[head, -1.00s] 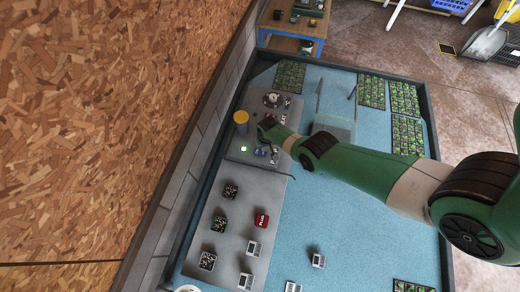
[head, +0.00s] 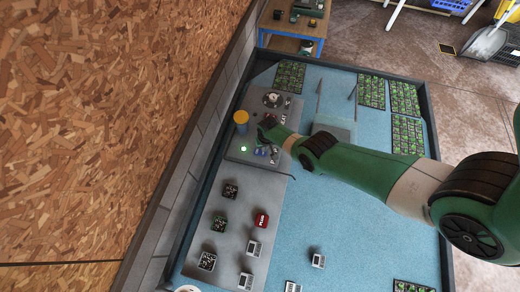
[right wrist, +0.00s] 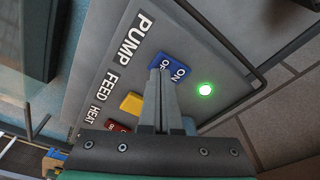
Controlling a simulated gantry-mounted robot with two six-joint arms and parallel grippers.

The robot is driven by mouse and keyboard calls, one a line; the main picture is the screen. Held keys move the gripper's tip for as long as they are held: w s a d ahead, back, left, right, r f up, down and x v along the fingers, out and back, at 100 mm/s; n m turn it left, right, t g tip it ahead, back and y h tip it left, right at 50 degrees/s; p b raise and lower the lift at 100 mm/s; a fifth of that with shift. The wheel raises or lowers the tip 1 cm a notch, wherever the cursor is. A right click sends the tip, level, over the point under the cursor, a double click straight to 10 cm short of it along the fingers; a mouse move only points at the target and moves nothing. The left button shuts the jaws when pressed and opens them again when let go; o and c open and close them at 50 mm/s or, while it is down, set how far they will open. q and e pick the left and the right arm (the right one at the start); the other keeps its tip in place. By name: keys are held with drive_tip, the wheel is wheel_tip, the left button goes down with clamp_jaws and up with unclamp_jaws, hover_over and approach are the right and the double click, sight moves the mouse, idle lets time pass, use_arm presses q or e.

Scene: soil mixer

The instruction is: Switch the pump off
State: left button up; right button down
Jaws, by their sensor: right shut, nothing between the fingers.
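The blue pump switch (right wrist: 172,66), marked ON and OFF, sits beside the PUMP label on a grey panel (right wrist: 222,92). In the head view the blue switch (head: 261,151) is small and partly hidden. My right gripper (right wrist: 160,74) is shut and empty. Its fingertips are at the OFF end of the blue switch and overlap it in the picture; I cannot tell whether they touch. A round green light (right wrist: 205,89) is lit next to the switch. In the head view my right gripper (head: 270,149) is over the panel. My left gripper is out of view.
A yellow switch (right wrist: 132,103) by the FEED label and a red switch (right wrist: 117,127) by HEAT are close to my fingers. A yellow-topped cylinder (head: 241,117) stands beside my right wrist. A red PLUG box (head: 261,219) and several small pots are lower on the bench.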

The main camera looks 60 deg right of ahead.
drive_tip(key=shift+f+b, duration=0.9)
drive_tip(key=shift+f, duration=0.05)
wheel_tip(320, 180, up, 7)
drive_tip(key=p, duration=0.7)
drive_tip(key=shift+r, duration=0.15)
drive_tip(key=shift+w, duration=0.1)
idle(0.4)
